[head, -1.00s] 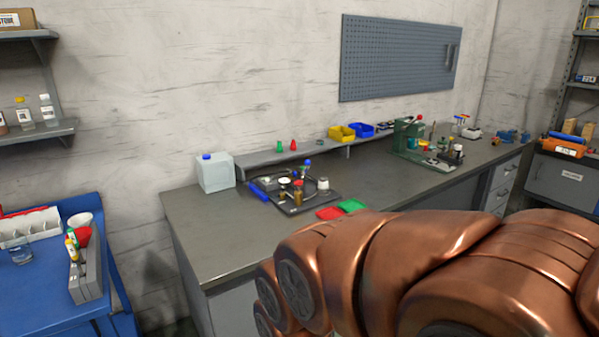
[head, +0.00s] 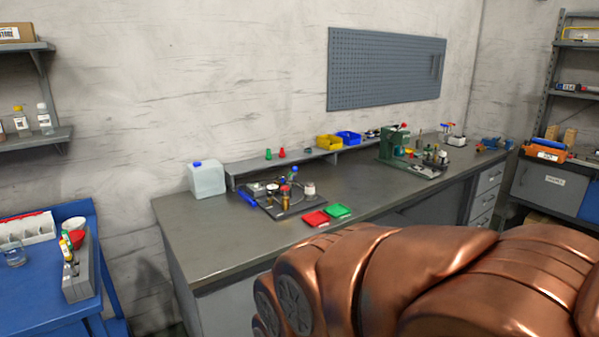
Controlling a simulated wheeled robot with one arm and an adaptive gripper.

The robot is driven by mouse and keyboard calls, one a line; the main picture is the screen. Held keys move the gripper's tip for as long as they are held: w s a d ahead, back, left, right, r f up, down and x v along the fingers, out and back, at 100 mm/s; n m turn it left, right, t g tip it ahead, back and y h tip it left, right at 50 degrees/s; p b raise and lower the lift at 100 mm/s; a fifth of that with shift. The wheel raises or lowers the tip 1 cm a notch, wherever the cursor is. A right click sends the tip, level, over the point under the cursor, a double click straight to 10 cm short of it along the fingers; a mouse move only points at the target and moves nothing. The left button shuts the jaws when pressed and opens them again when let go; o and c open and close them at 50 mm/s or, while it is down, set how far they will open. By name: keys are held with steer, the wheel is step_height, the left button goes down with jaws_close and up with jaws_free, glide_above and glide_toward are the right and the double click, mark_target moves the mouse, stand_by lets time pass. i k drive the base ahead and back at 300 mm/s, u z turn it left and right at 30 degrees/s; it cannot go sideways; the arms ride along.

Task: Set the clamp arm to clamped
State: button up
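A dark fixture plate (head: 298,208) lies on the grey workbench (head: 215,232), with several small parts on it and a blue handle (head: 248,198) at its left edge. A second station with a green press (head: 392,146) stands farther right on the bench. Which part is the clamp arm, and how it is set, is too small to tell. My copper-coloured arm fills the lower right, in front of the bench. My gripper is not in view.
A white jug (head: 207,180) stands at the bench's left end. The bench's front left is clear. A blue table (head: 40,300) stands at left.

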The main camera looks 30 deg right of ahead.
mark_target(295, 168)
steer(key=u, duration=0.3)
steer(key=k, duration=0.2)
steer(key=z, duration=1.6)
steer(key=i, duration=0.8)
steer(key=z, duration=0.5)
steer(key=i, duration=0.9)
steer(key=u, duration=0.95)
steer(key=i, duration=0.8)
steer(key=u, duration=0.85)
